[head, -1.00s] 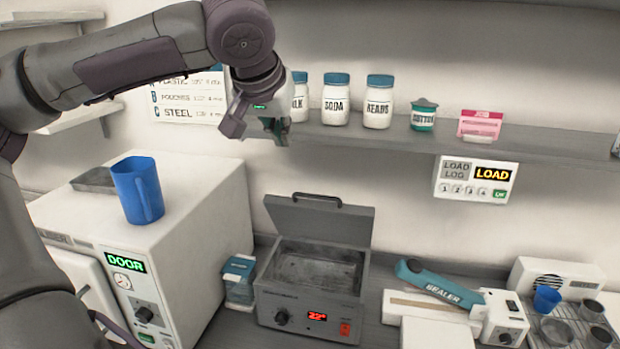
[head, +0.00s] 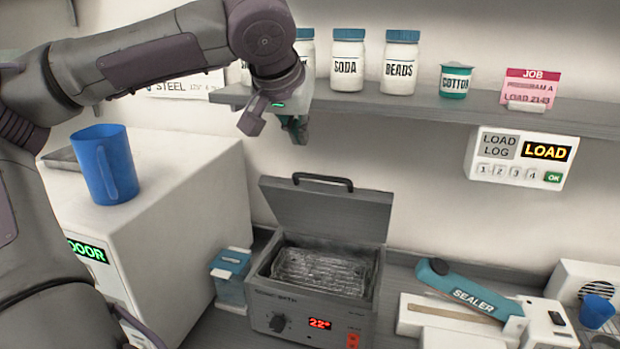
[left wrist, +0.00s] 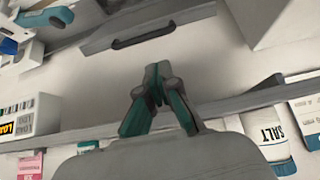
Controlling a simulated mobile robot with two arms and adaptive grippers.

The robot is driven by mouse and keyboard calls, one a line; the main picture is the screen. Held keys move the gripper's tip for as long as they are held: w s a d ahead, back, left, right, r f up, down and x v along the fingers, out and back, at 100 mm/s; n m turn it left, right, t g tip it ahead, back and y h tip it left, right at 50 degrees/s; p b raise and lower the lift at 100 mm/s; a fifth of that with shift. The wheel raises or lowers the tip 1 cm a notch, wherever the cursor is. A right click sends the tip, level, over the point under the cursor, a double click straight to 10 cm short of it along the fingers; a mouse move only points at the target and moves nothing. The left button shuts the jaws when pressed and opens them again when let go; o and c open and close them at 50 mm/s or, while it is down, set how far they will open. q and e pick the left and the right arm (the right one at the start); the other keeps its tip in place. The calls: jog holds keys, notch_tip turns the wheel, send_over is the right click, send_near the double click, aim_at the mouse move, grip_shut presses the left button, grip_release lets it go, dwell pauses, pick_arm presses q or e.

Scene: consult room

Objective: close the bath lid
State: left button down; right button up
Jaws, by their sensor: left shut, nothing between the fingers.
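The bath (head: 304,311) is a grey metal box on the counter with a red display reading about 22. Its lid (head: 325,212) stands open, tilted up at the back, with a dark handle (head: 323,181) along its top edge. A wire rack (head: 322,270) shows inside the bath. My left gripper (head: 290,132) is shut and empty, above and a little left of the lid's handle, apart from it. In the left wrist view the shut fingers (left wrist: 157,85) point toward the lid (left wrist: 150,25) and its handle (left wrist: 143,38). My right gripper is not in view.
A shelf (head: 430,107) with jars runs behind, close to my left gripper. A white autoclave (head: 175,190) with a blue jug (head: 104,165) stands left. A small blue-lidded container (head: 230,275) is beside the bath. A sealer (head: 470,290) lies on the right.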

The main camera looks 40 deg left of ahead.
pick_arm(q)
jog(key=f, duration=0.1)
jog(key=p, duration=0.2)
send_over(309, 189)
jog(key=f, duration=0.6)
jog(key=shift+s+d+f, duration=0.2)
jog(key=shift+s+f, duration=0.05)
jog(key=shift+s, duration=0.05)
jog(key=shift+w+a+f, duration=0.15)
jog(key=shift+w+f, duration=0.15)
jog(key=shift+f, duration=0.15)
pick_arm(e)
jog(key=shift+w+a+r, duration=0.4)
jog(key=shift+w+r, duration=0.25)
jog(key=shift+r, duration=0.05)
pick_arm(q)
jog(key=shift+f, duration=0.1)
